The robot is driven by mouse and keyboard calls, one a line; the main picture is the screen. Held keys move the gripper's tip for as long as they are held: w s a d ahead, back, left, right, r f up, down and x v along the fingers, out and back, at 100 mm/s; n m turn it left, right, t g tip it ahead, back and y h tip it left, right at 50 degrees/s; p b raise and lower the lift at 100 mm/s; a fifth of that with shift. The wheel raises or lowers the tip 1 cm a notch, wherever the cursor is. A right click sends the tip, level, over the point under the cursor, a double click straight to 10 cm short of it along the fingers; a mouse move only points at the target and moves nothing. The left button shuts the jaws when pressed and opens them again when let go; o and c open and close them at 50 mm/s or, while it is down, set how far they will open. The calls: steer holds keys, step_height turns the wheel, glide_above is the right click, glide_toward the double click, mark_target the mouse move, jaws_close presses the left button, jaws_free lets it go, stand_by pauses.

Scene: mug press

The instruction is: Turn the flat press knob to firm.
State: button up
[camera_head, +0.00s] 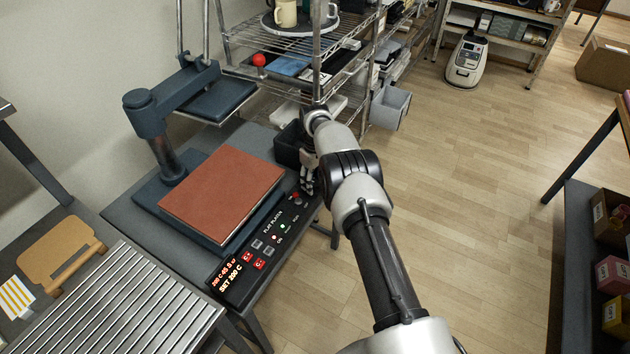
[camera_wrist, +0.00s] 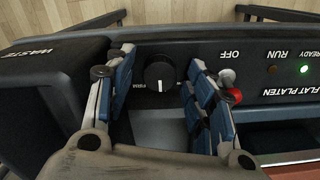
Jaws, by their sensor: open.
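The press knob (camera_wrist: 159,72) is a round black dial with a white pointer mark that looks turned toward the bottom of the wrist view. Small white lettering, only partly legible, sits at its lower left. My gripper (camera_wrist: 160,84) is open, with one blue-padded finger on each side of the knob. I see gaps between the pads and the knob. In the head view my gripper (camera_head: 308,180) is at the far end of the flat platen control panel (camera_head: 250,250), and the knob is not clearly visible there. The flat press has a reddish-brown platen (camera_head: 222,193).
A dark waste bin (camera_wrist: 45,95) stands close left of my gripper in the wrist view. A toggle with a red part (camera_wrist: 234,95) is near the right finger, by the OFF label. A green READY light (camera_wrist: 304,70) is lit. A wire shelf (camera_head: 290,45) stands behind.

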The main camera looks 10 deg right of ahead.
steer(key=c, duration=1.1)
steer(key=shift+o, duration=0.2)
steer(key=shift+m, duration=0.3)
steer(key=m, duration=0.9)
steer(key=shift+m, duration=0.3)
steer(key=o, duration=1.1)
steer(key=shift+c, duration=0.2)
